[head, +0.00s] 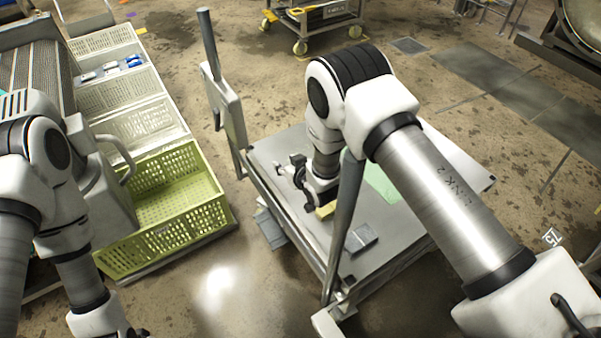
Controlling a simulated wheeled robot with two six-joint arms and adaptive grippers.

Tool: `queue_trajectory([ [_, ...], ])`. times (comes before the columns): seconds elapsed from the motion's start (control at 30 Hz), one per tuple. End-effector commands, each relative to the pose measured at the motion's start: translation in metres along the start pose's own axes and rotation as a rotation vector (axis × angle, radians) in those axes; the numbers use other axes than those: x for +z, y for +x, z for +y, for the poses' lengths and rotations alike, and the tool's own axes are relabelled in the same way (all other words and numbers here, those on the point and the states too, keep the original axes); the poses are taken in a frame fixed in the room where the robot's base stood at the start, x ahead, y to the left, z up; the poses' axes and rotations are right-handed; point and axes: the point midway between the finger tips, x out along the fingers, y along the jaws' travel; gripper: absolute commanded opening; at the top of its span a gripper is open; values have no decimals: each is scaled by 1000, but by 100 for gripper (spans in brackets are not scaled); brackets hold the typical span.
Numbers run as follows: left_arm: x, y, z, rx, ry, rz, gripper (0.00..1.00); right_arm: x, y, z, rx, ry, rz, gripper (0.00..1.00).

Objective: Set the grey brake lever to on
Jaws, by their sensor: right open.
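A flat grey cart (290,222) with upright posts stands in the middle of the head view. My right gripper (304,192) is open, over the left part of the cart's top, close to a small yellow piece (326,210). Whether it touches anything is not clear. A small grey block (361,238) lies on the cart top to the right of the gripper. I cannot make out for sure which part is the grey brake lever or how it is set. My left gripper (128,334) is mostly cut off at the bottom edge.
A yellow-green perforated crate (165,246) stands left of the cart, in front of pale crates (135,128). A wheeled trolley (318,22) stands at the back. The wet floor (225,285) between crate and cart is clear. My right arm hides part of the cart.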

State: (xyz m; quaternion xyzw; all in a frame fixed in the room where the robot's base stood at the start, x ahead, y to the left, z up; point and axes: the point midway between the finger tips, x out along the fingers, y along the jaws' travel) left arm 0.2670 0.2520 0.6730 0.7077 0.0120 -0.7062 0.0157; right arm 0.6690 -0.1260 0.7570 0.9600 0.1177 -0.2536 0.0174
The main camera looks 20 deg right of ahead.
Motion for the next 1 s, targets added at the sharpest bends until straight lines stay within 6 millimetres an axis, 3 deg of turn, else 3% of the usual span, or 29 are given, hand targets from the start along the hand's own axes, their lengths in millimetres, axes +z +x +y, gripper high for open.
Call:
queue_trajectory([
  [0.17,0,0,0,0,0,0,40,15,-7,8,14,13,-35,42],
  [0.43,0,0,0,0,0,0,40,17,-8,9,16,15,-40,42],
  [0.47,0,0,0,0,0,0,33,17,-8,9,16,15,-40,42],
  [0.53,0,0,0,0,0,0,8,23,-10,11,20,19,-54,42],
  [0.57,0,0,0,0,0,0,0,30,-14,14,26,24,-71,42],
  [0.67,0,0,0,0,0,0,0,68,-36,29,57,54,-169,42],
  [0.8,0,0,0,0,0,0,0,130,-84,47,104,103,-345,42],
  [1.0,0,0,0,0,0,0,0,196,-154,54,143,157,-568,42],
])
